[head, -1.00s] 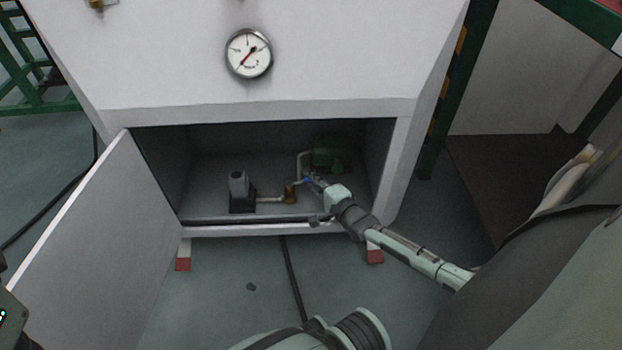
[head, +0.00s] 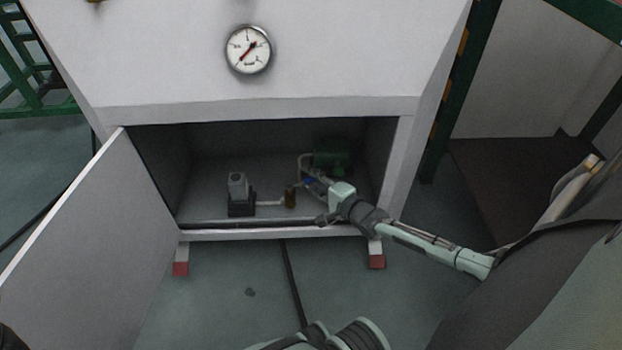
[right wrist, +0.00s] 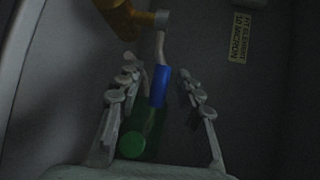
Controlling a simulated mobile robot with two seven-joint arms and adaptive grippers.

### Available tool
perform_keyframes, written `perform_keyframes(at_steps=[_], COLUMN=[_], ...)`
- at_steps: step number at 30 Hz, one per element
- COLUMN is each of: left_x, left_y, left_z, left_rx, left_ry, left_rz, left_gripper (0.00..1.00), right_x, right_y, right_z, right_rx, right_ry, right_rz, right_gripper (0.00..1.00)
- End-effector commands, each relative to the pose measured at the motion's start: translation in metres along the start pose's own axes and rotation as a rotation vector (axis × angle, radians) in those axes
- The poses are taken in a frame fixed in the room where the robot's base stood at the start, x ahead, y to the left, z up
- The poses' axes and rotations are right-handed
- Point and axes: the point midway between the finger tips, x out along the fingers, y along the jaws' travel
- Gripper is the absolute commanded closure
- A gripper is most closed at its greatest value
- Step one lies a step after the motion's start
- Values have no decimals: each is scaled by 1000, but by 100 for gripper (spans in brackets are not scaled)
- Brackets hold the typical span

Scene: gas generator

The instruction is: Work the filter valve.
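The filter valve has a blue handle (right wrist: 158,87), which also shows in the head view (head: 308,182) inside the open cabinet. A pipe and a brass-coloured fitting (right wrist: 124,18) lie beyond it; the fitting also shows in the head view (head: 291,196). My right gripper (right wrist: 150,97) reaches into the cabinet with its fingers spread on either side of the blue handle, with gaps to both. In the head view the right gripper (head: 316,184) is small and partly merges with the pipework.
A green cylinder-like part (head: 331,160) sits behind the gripper, and a grey block unit (head: 239,196) stands left on the cabinet floor. The cabinet door (head: 90,235) hangs open at left. The cabinet's lower lip (head: 250,234) runs under the forearm. A gauge (head: 248,50) is above.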

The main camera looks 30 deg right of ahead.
Motion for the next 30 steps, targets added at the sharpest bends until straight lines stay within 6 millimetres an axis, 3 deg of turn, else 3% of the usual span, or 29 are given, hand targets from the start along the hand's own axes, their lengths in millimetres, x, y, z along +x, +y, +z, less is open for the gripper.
perform_keyframes(at_steps=[7, 21, 30], left_x=[-1, -1, 0], left_y=[0, 0, 0], left_z=[1, 0, 0], left_rx=[-1, 0, 0], left_ry=[-4, -2, -2], left_rz=[-3, -2, -2], left_gripper=[41, 41, 41], right_x=[-17, -107, -120], right_y=[2, 1, 0], right_z=[0, 0, 0], right_rx=[1, 1, 0], right_ry=[0, 0, 0], right_rz=[2, 2, -1], right_gripper=[64, 64, 64])
